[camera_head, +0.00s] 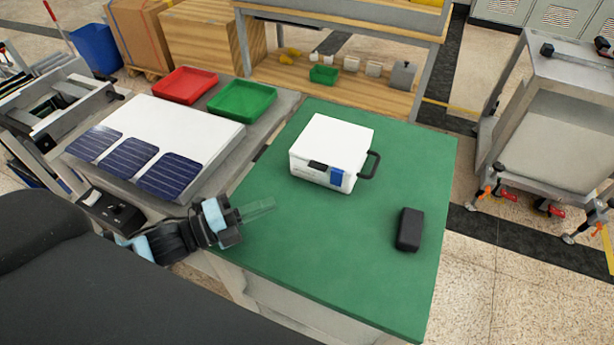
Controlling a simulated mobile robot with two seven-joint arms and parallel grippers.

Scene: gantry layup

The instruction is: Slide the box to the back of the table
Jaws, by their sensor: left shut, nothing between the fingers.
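The white box (333,146) sits on the green-topped table (330,250), left of its middle and toward the back. It has a dark handle on its right side and a blue patch and dark latch on its front. Green table surface shows behind the box. My left gripper (262,207) is at the table's left edge, in front and to the left of the box, apart from it. Its pale fingers are shut and empty, pointing right. My right gripper is not in view.
A black block (409,229) lies on the table to the right. To the left, a bench holds a white panel with dark solar cells (130,157), a red tray (186,85) and a green tray (242,99). A wooden shelf unit (375,97) stands behind the table.

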